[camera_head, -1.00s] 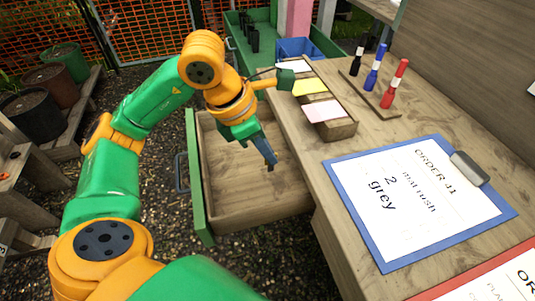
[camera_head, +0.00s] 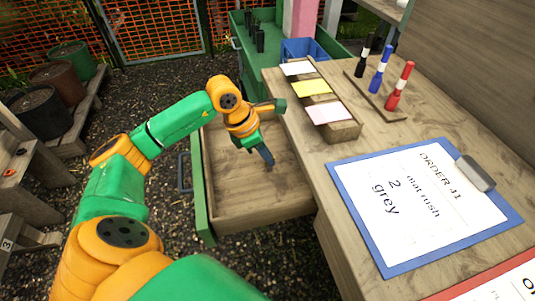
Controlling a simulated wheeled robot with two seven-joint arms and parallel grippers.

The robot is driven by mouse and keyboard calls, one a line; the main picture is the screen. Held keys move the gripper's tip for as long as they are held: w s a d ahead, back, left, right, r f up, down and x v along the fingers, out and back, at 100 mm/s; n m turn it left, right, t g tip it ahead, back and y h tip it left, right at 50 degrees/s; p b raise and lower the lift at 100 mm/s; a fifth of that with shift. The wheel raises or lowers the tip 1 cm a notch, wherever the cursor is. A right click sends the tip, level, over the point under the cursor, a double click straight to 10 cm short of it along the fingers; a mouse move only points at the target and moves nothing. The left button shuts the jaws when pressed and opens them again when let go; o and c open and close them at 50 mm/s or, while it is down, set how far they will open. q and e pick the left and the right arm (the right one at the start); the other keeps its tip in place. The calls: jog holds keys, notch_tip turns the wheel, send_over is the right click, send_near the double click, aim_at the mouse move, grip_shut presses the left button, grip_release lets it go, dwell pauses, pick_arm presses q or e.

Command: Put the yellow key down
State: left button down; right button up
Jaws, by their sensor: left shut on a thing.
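My left gripper (camera_head: 266,158) reaches over the open wooden drawer (camera_head: 240,203), pointing down into it. Its dark fingers are shut, low inside the drawer near the back right part. The yellow key cannot be made out; whatever is between the fingers is too small or hidden from this view. I cannot tell whether the fingertips touch the drawer's floor. My right gripper is out of view.
The drawer has a green front (camera_head: 200,195) and looks empty. On the desk stand a card holder (camera_head: 342,130), a rack with black, blue and red markers (camera_head: 400,87), and a blue clipboard (camera_head: 421,205). Potted soil buckets (camera_head: 38,112) stand at far left.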

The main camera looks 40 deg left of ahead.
pick_arm(q)
jog(key=c, duration=1)
grip_release()
jog(key=shift+f, duration=0.1)
jog(key=shift+r, duration=0.4)
jog(key=p+v, duration=0.1)
jog(key=v, duration=1)
jog(key=shift+s+a+r, duration=0.15)
jog(key=shift+a+r, duration=0.05)
jog(key=shift+r, duration=0.05)
jog(key=shift+f, duration=0.1)
